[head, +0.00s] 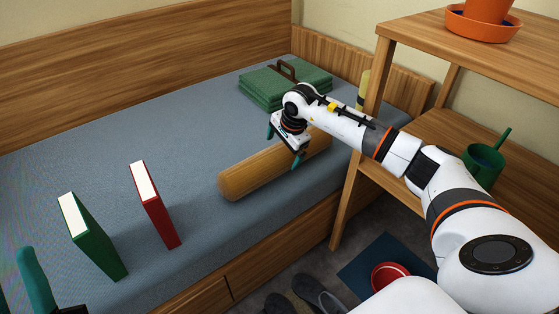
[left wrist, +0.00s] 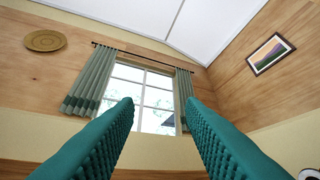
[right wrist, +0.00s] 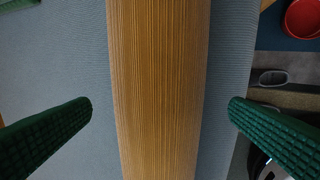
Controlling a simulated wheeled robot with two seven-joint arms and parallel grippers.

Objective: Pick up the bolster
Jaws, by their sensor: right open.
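The bolster (head: 248,177) is a mustard-yellow ribbed cylinder lying on the blue-grey bed near its front edge. My right gripper (head: 284,148) is above the bolster's far part, pointing down, and hides some of it. In the right wrist view the bolster (right wrist: 158,90) runs lengthwise between my two open green fingers, with a gap on each side. My left gripper (head: 30,290) shows only partly at the lower left of the head view. In the left wrist view its teal fingers (left wrist: 165,125) are apart and empty, facing a window.
A green book (head: 95,240) and a red book (head: 158,210) stand on the bed. A folded green blanket (head: 285,85) lies behind the bolster. A wooden shelf (head: 440,50) with a plant pot and green mug (head: 482,166) stands close to my right arm. Slippers and a red bowl (head: 390,277) are on the floor.

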